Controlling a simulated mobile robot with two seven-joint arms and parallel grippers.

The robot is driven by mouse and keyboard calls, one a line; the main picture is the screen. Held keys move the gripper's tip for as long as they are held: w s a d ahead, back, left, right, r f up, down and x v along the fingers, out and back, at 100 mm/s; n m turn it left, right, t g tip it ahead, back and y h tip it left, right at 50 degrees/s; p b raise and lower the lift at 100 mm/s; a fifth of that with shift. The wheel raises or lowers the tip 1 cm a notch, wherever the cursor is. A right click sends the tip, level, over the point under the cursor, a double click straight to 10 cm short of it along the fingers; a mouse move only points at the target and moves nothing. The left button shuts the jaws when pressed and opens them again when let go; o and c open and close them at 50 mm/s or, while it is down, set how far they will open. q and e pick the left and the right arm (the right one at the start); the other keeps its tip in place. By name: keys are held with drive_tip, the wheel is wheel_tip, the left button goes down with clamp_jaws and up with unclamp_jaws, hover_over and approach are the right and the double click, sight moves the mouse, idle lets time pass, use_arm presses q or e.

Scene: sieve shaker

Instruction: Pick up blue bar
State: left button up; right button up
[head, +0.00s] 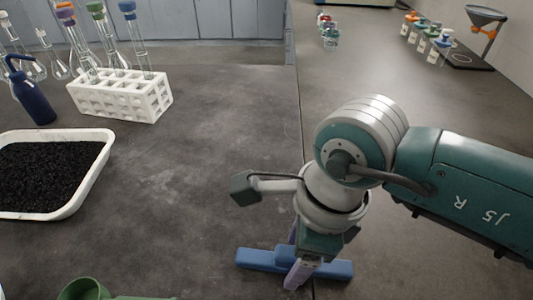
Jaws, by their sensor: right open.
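The blue bar (253,259) lies flat on the dark table at the lower middle of the head view, running left to right. My right gripper (296,258) points down over the middle of the bar. It is open, with one pale purple finger on the near side of the bar and the other, mostly hidden, towards the far side. The gripper hides the bar's middle, and both bar ends show. I cannot tell whether the fingers touch it. My left gripper is not in view.
A white tray (99,160) of black granules stands at the left. A green object (82,289) is cut off at the bottom left. The table's middle is clear.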

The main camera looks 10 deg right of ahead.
drive_tip(key=shift+f, duration=0.1)
clamp_jaws()
idle(0.5)
